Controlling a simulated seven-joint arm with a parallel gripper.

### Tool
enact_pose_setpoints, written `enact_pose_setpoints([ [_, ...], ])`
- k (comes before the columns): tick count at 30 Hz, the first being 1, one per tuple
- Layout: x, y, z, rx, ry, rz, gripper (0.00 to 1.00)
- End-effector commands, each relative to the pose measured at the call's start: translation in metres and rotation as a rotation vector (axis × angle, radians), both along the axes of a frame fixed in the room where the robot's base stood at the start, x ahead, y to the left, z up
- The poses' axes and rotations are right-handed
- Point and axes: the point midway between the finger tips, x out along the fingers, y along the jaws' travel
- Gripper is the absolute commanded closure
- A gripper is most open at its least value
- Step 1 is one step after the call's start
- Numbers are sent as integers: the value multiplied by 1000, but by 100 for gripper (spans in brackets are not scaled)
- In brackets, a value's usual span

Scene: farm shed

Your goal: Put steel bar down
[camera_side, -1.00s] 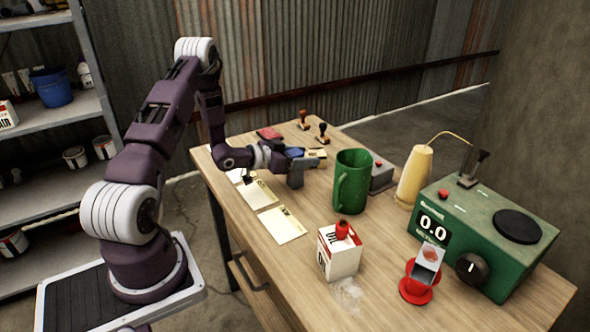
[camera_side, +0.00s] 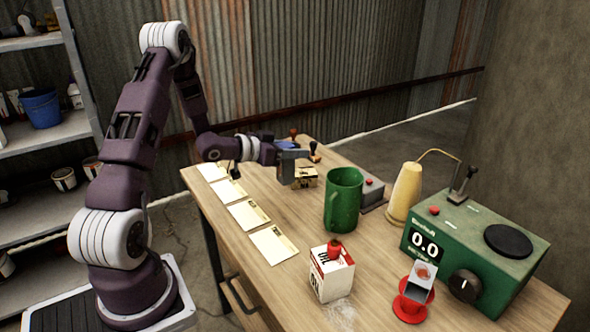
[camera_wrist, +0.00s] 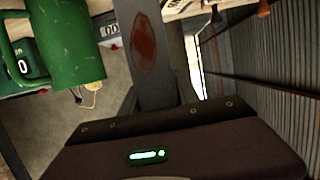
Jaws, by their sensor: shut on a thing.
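My gripper (camera_side: 288,170) is in the side view, over the far part of the workbench. Its grey end points down, close to a small tan box with dark marks (camera_side: 306,178). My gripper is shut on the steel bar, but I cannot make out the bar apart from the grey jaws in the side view. In the wrist view a dark grey upright piece with a rusty oval patch stands in front of the palm; I cannot tell whether it is finger or bar. The workbench (camera_side: 330,228) has a wooden top.
A green mug (camera_side: 343,200) stands right of my gripper. Several paper cards (camera_side: 273,245) line the left edge. An oil carton (camera_side: 331,275), a red funnel-like holder (camera_side: 412,302), a yellow cone (camera_side: 405,192) and a green scale (camera_side: 475,245) stand on the right. Stamps (camera_side: 314,150) stand behind.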

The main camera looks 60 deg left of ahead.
Motion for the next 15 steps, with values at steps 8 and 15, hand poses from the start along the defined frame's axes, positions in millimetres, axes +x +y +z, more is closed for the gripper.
enact_pose_setpoints([
  [8,0,0,19,0,0,1,100],
  [15,0,1,72,9,-7,0,100],
])
